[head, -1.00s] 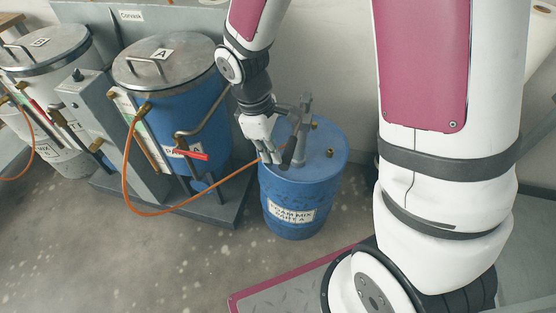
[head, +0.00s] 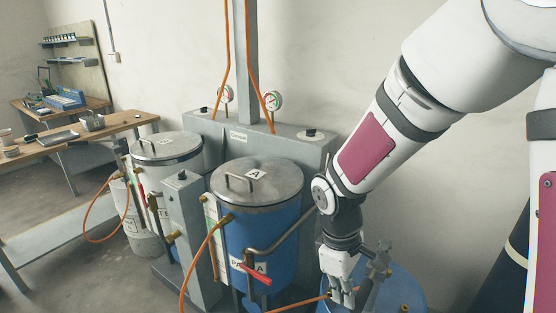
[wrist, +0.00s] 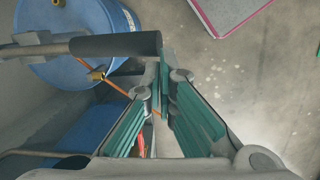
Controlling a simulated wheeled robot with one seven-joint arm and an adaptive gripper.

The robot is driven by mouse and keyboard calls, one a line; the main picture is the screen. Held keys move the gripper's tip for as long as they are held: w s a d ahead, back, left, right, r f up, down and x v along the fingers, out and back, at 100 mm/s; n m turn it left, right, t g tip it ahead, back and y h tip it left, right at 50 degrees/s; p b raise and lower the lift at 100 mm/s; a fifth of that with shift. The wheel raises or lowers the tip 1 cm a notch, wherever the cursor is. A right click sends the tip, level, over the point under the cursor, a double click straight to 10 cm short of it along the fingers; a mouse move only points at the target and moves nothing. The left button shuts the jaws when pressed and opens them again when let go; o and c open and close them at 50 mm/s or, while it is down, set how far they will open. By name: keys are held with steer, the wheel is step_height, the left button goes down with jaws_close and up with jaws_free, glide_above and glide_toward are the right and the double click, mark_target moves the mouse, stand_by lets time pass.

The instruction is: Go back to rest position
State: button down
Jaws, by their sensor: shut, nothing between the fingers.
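My gripper (head: 343,300) hangs pointing down in the head view, in front of a grey hand pump (head: 378,262) on a blue drum (head: 405,284). Much of the drum is cut off by the bottom edge. In the wrist view the two green-lined fingers (wrist: 164,88) come together at their tips, with nothing held. The pump's black handle grip (wrist: 115,45) ends close beside the fingertips there; I cannot tell whether they touch. The drum also shows at the upper left of the wrist view (wrist: 80,72).
Blue tank A (head: 285,225), with a metal lid and red-handled valve (head: 256,275), stands left of my gripper. An orange hose (head: 186,275) loops down in front. A white tank (head: 168,150) and wooden workbench (head: 130,120) lie farther left. Bare floor (wrist: 225,75) shows beside the fingers.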

steer(key=s+d+r+m+t+y, duration=0.1)
steer(key=s+d+r+m+t, duration=0.1)
steer(key=s+r+m, duration=0.3)
steer(key=s+d+r+m+t, duration=0.2)
steer(key=s+r+m, duration=0.3)
steer(key=s+r, duration=0.4)
step_height(320, 180, up, 5)
steer(key=shift+s+d+f+t+y, duration=0.25)
steer(key=shift+t+y, duration=0.15)
steer(key=shift+t, duration=0.3)
steer(key=w+r+n+g+h+p, duration=0.15)
steer(key=w+n+g, duration=0.35)
steer(key=w, duration=0.7)
steer(key=w+f+n+g+y+p, duration=0.1)
steer(key=w+f+n+g, duration=0.2)
steer(key=w+f+n, duration=0.3)
steer(key=shift+w+f, duration=0.75)
steer(key=shift+w, duration=1.45)
steer(key=shift+d, duration=0.1)
